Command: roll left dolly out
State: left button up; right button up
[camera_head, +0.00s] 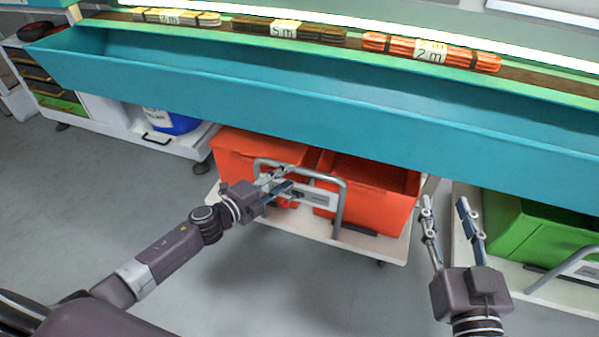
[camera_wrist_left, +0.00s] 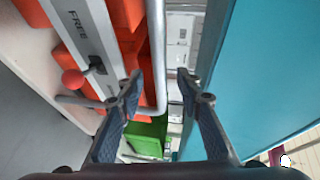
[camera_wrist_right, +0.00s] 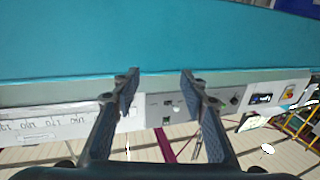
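The left dolly (camera_head: 395,247) is a pale platform under the bench, carrying two orange crates (camera_head: 372,190). Its grey tube handle (camera_head: 342,210) stands at the front; the tube also shows in the left wrist view (camera_wrist_left: 157,50). A label plate (camera_head: 318,198) sits at the handle; in the left wrist view it reads FREE, beside a red-knobbed lever (camera_wrist_left: 73,79). My left gripper (camera_head: 281,181) is open at the handle; the tube appears between its fingertips, but I cannot tell whether they touch it. My right gripper (camera_head: 445,203) is open and empty, right of the dolly.
Another dolly with a green crate (camera_head: 540,232) stands at the right. A white cart (camera_head: 150,137) with a blue container is at the left. The grey floor in front is clear.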

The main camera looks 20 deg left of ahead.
aim_at(296, 171)
pick_arm(q)
jog(key=b+x, duration=0.1)
jog(key=x, duration=0.5)
pick_arm(e)
notch_tip(296, 171, up, 8)
jog(key=s+t+y, duration=0.1)
jog(key=t, duration=0.3)
jog(key=shift+s+a+r+y, duration=0.15)
jog(key=shift+s+a+y, duration=0.1)
jog(key=shift+a+y, duration=0.15)
pick_arm(q)
jog(key=shift+c, duration=0.5)
grip_shut()
